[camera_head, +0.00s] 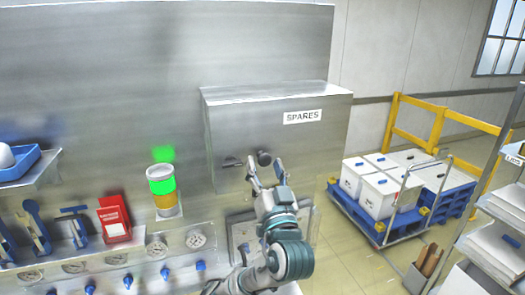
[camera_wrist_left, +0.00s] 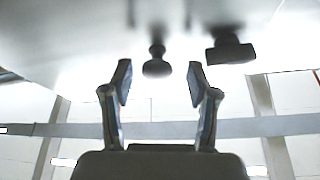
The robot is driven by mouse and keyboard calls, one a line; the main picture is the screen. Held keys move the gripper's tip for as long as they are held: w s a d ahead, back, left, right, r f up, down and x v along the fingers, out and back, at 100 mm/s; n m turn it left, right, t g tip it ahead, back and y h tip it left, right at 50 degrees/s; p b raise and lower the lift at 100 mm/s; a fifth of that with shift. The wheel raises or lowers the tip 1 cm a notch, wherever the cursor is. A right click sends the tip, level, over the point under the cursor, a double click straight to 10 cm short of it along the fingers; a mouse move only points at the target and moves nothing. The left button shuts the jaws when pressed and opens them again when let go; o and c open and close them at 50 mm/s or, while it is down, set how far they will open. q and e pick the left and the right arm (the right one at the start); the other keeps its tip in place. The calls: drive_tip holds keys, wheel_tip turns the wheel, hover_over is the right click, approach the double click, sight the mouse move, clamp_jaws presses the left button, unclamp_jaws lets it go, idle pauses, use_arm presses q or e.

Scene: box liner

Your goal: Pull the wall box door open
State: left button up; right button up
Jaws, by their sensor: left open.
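The wall box (camera_head: 235,130) is a grey metal box labelled SPARES, and its door looks shut. A dark round knob (camera_head: 264,158) sticks out low on its front, with a dark latch-like handle (camera_head: 232,162) to its left. My left gripper (camera_head: 265,174) is open and empty, just below and in front of the knob. In the left wrist view the knob (camera_wrist_left: 157,62) shows between the open fingertips (camera_wrist_left: 160,80), slightly beyond them. The handle (camera_wrist_left: 230,50) is to the right there, outside the fingers. I cannot tell whether a finger touches the knob. My right gripper is out of view.
Below the box is a panel with gauges (camera_head: 195,240) and blue valves. A green and yellow signal light (camera_head: 162,188) and a red holder (camera_head: 114,220) stand left. A blue cart (camera_head: 345,205) with white boxes and a rack (camera_head: 500,215) are right. Floor between is clear.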

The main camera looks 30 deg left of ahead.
use_arm(q)
drive_tip(key=shift+w+a+r+p, duration=0.15)
drive_tip(key=shift+w+r, duration=0.15)
drive_tip(key=shift+w, duration=0.2)
drive_tip(key=shift+w+a+r+p, duration=0.15)
drive_tip(key=shift+w+r, duration=0.1)
drive_tip(key=shift+w, duration=0.2)
drive_tip(key=shift+s+a, duration=0.1)
drive_tip(key=shift+a, duration=0.15)
clamp_jaws()
drive_tip(key=shift+f, duration=0.15)
